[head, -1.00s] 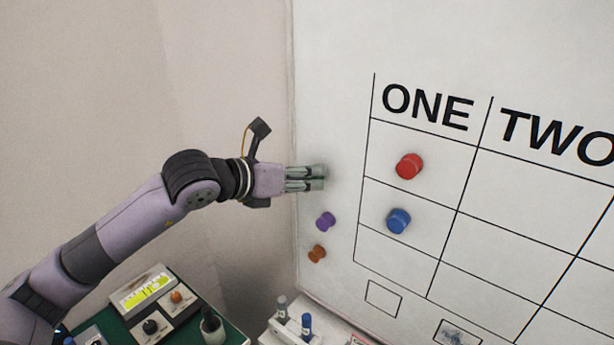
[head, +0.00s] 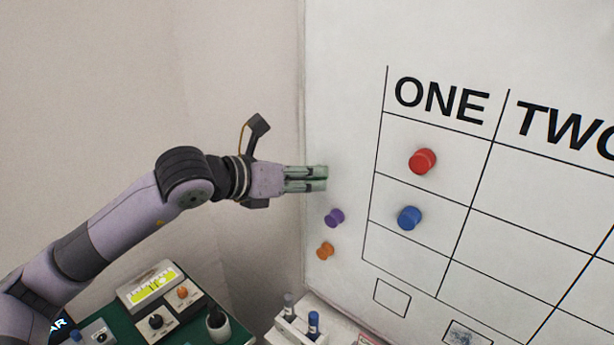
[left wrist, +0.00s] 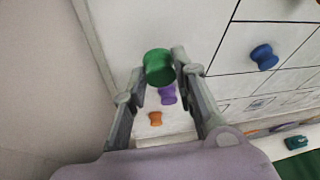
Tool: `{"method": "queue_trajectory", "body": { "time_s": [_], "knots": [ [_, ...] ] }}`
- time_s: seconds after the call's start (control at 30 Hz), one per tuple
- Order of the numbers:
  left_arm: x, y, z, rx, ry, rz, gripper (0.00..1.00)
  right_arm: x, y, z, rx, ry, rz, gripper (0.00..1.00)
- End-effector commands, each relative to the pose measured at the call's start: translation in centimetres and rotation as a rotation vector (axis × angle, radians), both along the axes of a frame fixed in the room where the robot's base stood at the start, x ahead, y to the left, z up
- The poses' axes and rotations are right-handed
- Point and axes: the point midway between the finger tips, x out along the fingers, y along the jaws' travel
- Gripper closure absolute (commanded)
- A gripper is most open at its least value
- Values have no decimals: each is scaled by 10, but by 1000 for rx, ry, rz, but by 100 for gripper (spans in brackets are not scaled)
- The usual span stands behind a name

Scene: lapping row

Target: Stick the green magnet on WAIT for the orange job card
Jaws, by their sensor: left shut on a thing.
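The green magnet (left wrist: 159,67) shows in the left wrist view between the fingertips of my left gripper (left wrist: 158,75), which is shut on it. In the head view the left gripper (head: 322,178) is near the board's left edge, and its fingers hide the magnet. I cannot tell whether the magnet touches the board. The whiteboard (head: 345,120) has a grid with columns headed ONE (head: 440,100) and TWO (head: 560,128). No WAIT heading and no orange job card are in view. My right gripper is not in view.
A red magnet (head: 422,161) and a blue magnet (head: 410,217) sit in column ONE. A purple magnet (head: 334,217) and an orange magnet (head: 325,251) sit left of the grid, below the gripper. A pen holder (head: 292,330) and a green-topped bench (head: 120,320) with instruments are below.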

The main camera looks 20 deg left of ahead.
Motion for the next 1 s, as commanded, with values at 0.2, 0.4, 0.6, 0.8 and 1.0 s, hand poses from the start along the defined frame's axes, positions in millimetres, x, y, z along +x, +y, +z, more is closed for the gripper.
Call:
{"method": "queue_trajectory", "body": {
  "time_s": [0.2,0.4,0.6,0.8,1.0],
  "knots": [
    [-6,3,-2,0,-2,0,100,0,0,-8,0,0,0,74],
    [-20,7,-3,2,-3,0,100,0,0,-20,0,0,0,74],
    [-33,12,-3,0,-2,0,100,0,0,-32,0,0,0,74],
    [-46,17,-3,1,-3,1,100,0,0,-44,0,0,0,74],
    [-55,20,-1,0,-2,0,100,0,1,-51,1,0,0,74]
  ]
}}
